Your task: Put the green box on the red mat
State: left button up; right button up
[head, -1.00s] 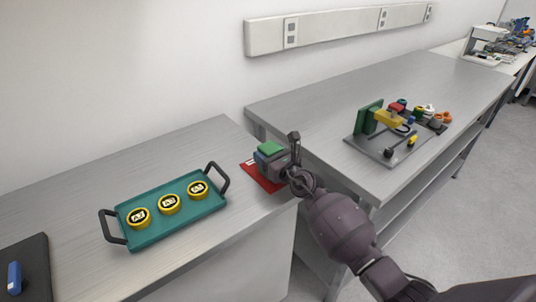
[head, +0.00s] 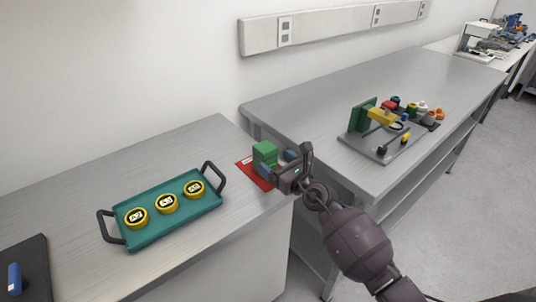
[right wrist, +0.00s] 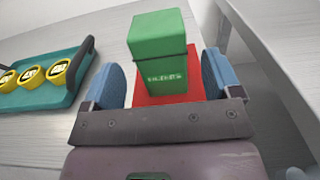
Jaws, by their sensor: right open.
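The green box (head: 265,157) stands upright on the red mat (head: 248,168) at the right end of the near bench. In the right wrist view the green box (right wrist: 158,58) rises from the red mat (right wrist: 143,97), with mat showing on both sides. My right gripper (head: 289,165) is open at the right side of the box. Its two blue finger pads (right wrist: 161,82) are spread wide to either side of the box, with gaps. The box's lower part is partly hidden by the gripper in the head view. My left gripper is not in view.
A teal tray (head: 155,239) with two black handles holds 3 yellow round pieces, left of the mat. A dark mat (head: 36,265) with a blue object lies at the lower left. A grey plate (head: 367,148) with parts stands on the other bench.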

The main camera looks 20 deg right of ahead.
jog(key=v, duration=0.5)
jog(key=shift+s+d, duration=0.1)
jog(key=shift+s, duration=0.25)
jog(key=shift+s+f+m, duration=0.25)
jog(key=shift+s+m, duration=0.15)
jog(key=shift+m, duration=0.2)
jog(key=s+d+f+n+g+h, duration=0.1)
jog(key=s+f+n+h, duration=0.1)
jog(key=s+f+n, duration=0.3)
jog(key=s+d+f+n+g+h, duration=0.1)
jog(key=s+f+n, duration=0.5)
jog(key=s+n, duration=0.6)
jog(key=s+d+f+n+g+h, duration=0.1)
jog(key=s+f+n+g+h, duration=0.2)
jog(key=s+n, duration=0.6)
notch_tip(320, 180, down, 3)
jog(key=n, duration=0.8)
jog(key=shift+d, duration=0.2)
jog(key=shift+r, duration=0.1)
